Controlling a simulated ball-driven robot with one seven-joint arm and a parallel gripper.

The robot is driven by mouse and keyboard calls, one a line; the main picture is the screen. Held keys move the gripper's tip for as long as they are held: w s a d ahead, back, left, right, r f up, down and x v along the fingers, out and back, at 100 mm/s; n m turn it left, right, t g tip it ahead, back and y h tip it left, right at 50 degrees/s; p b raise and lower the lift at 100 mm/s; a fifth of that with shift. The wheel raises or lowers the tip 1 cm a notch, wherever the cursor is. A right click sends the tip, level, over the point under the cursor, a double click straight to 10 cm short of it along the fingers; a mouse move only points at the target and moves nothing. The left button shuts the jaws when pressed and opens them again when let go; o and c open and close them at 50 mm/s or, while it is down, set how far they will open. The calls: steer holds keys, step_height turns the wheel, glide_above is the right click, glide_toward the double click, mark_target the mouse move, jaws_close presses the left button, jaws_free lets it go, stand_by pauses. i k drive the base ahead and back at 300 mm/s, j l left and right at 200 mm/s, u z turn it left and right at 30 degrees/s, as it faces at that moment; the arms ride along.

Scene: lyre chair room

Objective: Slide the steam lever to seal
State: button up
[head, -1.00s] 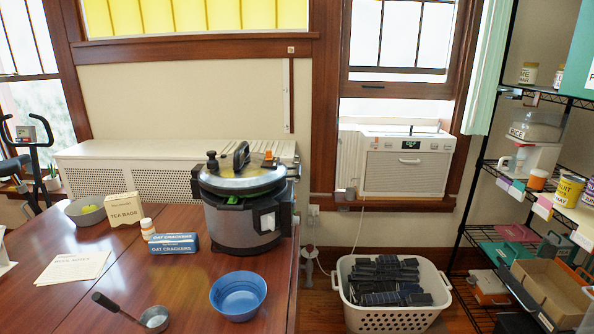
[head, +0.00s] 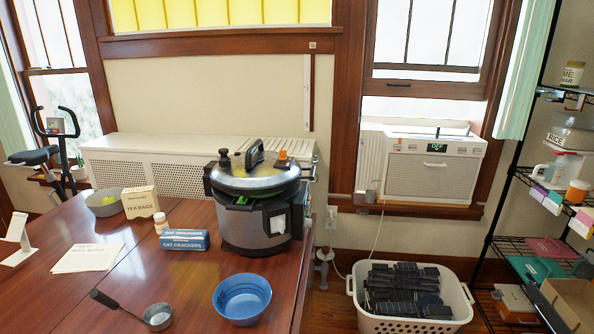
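The pressure cooker (head: 238,226) stands near the right end of the wooden table (head: 110,290), grey and black with a rounded metal lid (head: 235,182). The lid has a dark arched handle (head: 256,153) in the middle. A small black knob (head: 224,156) sits at its left and an orange-topped piece (head: 282,157) at its right rear. Which of these small parts is the steam lever, and its setting, I cannot tell at this size. My gripper is not in view.
A blue bowl (head: 242,298), a cracker box (head: 186,240), a small bottle (head: 160,223) and a metal cup with a long handle (head: 157,316) lie near the cooker. A white basket (head: 410,322) stands on the floor to the right, before a wire shelf (head: 520,175).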

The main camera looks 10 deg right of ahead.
mark_target(283, 157)
steer(key=i+l+u, duration=0.4)
steer(key=i+l, duration=0.85)
steer(key=i+l+u, duration=0.15)
steer(key=l, duration=0.2)
